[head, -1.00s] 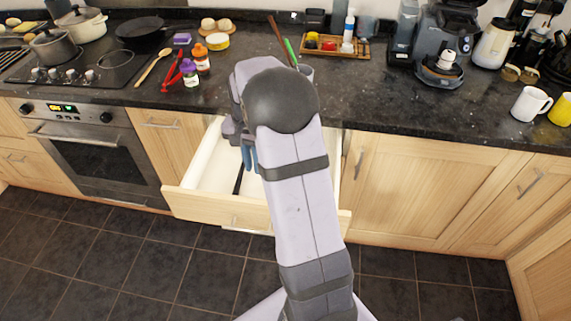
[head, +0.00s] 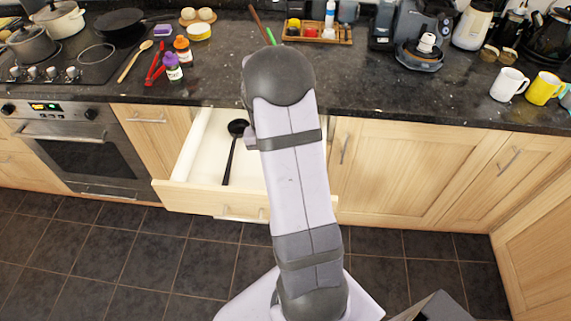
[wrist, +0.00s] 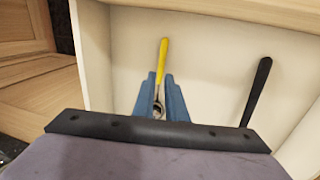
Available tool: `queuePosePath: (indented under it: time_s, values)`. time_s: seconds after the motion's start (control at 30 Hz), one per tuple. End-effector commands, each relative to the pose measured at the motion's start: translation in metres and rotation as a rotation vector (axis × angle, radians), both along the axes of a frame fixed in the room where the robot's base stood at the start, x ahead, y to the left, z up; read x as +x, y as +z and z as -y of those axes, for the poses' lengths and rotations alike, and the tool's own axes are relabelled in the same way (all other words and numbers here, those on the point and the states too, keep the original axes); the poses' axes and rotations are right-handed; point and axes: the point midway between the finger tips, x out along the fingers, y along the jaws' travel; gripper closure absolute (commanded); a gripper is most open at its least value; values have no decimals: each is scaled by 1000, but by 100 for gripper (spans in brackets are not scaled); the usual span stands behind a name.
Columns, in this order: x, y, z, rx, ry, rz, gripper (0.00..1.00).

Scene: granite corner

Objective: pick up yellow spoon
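The yellow spoon lies in the open drawer. In the wrist view its yellow handle (wrist: 163,56) points away from me, and its metal bowl shows low between my blue fingers. My gripper (wrist: 161,76) is open, with one finger on each side of the spoon in the picture. I cannot tell whether the fingers touch it or how high they are above it. In the head view my arm hides both the gripper and the spoon.
The drawer (head: 188,150) is pale inside, with a raised front panel and side walls. A black ladle (head: 228,158) lies in it; its handle also shows in the wrist view (wrist: 256,92), right of the spoon. The crowded dark counter (head: 395,112) overhangs behind.

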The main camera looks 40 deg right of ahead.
Motion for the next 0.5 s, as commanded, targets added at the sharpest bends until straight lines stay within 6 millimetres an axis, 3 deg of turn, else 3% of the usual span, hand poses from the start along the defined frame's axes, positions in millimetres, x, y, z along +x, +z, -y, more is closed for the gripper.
queuePosePath:
  time_s: [0.3,0.5]
  values:
    - [-7,-36,3,2,-2,-3,88]
    - [-6,-41,4,0,-2,1,88]
